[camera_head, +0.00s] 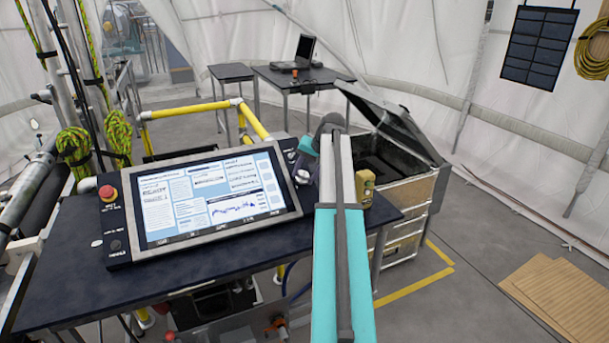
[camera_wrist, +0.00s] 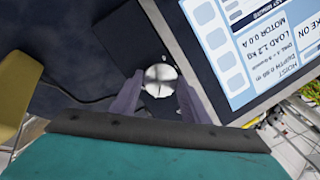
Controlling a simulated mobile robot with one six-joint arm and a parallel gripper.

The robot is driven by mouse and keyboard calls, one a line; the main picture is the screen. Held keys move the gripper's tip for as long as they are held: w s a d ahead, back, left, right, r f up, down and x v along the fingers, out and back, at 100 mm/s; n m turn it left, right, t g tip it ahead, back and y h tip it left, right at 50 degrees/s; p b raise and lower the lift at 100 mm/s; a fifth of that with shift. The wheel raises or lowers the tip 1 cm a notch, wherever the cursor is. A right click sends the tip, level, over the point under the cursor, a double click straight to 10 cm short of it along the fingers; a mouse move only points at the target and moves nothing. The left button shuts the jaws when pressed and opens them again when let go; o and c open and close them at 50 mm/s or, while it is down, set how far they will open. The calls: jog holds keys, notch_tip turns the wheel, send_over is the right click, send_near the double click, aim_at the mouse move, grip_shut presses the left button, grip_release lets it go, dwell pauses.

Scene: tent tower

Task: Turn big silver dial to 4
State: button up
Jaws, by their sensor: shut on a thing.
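The big silver dial (camera_wrist: 160,74) shows in the wrist view as a round, bright metal face with dark marks. It sits on a dark panel beside the screen. My gripper (camera_wrist: 158,88) has one finger on each side of the dial and is shut on it. The numbers around the dial are too small or hidden to read, so its setting cannot be told. In the head view, my arm covers part of the area right of the screen, and small silver knob shapes (camera_head: 303,176) show there.
A tilted screen (camera_head: 210,198) and a red button (camera_head: 107,193) stand on the dark table (camera_head: 60,290). A yellow object (camera_head: 365,186) stands right of my arm. An open-lidded case (camera_head: 405,190) is behind it. Floor at right is mostly clear, with cardboard (camera_head: 565,295).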

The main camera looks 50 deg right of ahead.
jog(key=shift+m, duration=0.5)
jog(key=o, duration=1.1)
jog(key=shift+c, duration=0.2)
jog(key=shift+s, duration=0.1)
jog(key=b+v, duration=0.3)
jog(key=v, duration=1)
jog(key=shift+s+r+b, duration=0.2)
jog(key=shift+r+b, duration=0.1)
jog(key=shift+b, duration=0.05)
jog(key=shift+d, duration=0.1)
jog(key=shift+s+f, duration=0.1)
